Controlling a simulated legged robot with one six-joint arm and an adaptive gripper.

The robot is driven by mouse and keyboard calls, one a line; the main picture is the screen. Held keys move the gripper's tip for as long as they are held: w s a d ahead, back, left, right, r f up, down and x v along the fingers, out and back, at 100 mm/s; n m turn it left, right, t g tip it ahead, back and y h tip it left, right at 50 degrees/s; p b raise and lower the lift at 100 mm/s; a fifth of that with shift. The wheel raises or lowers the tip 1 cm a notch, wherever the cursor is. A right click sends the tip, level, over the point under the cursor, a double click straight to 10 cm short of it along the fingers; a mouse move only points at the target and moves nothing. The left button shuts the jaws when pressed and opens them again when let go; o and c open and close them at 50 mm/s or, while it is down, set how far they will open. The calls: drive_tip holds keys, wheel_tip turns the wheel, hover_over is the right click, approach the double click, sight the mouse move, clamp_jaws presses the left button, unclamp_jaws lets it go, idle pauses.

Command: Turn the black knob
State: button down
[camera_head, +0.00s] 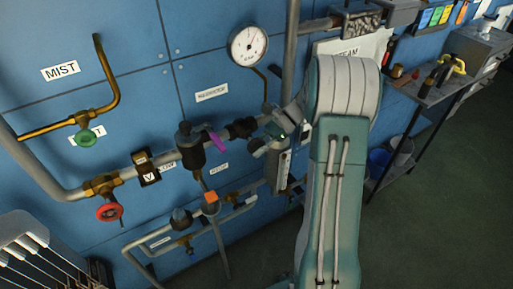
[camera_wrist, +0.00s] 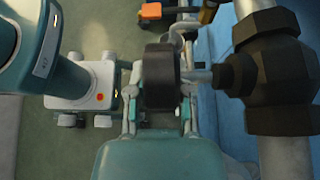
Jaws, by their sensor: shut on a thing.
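The black knob (camera_wrist: 161,78) is a short dark cylinder in the middle of the wrist view. A thin stem joins it to a bulky black fitting (camera_wrist: 265,62) on the right. My gripper (camera_wrist: 160,100) is shut on the knob, with one finger on each side of it. In the head view my gripper (camera_head: 270,140) is at the wall piping, just right of and below the black fitting (camera_head: 241,128). The knob cannot be made out clearly there, as my gripper covers that spot.
A round gauge (camera_head: 248,47) hangs above. A black regulator (camera_head: 190,150) with a purple tag sits on the pipe to the left. A red handwheel (camera_head: 109,212) and a green handwheel (camera_head: 86,138) are farther left. A shelf (camera_head: 425,95) stands at right. Green floor is clear at lower right.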

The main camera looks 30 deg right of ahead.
drive_tip(key=c, duration=0.5)
unclamp_jaws()
drive_tip(key=shift+w+f, duration=0.1)
drive_tip(key=shift+d, duration=0.15)
drive_tip(key=v, duration=1.2)
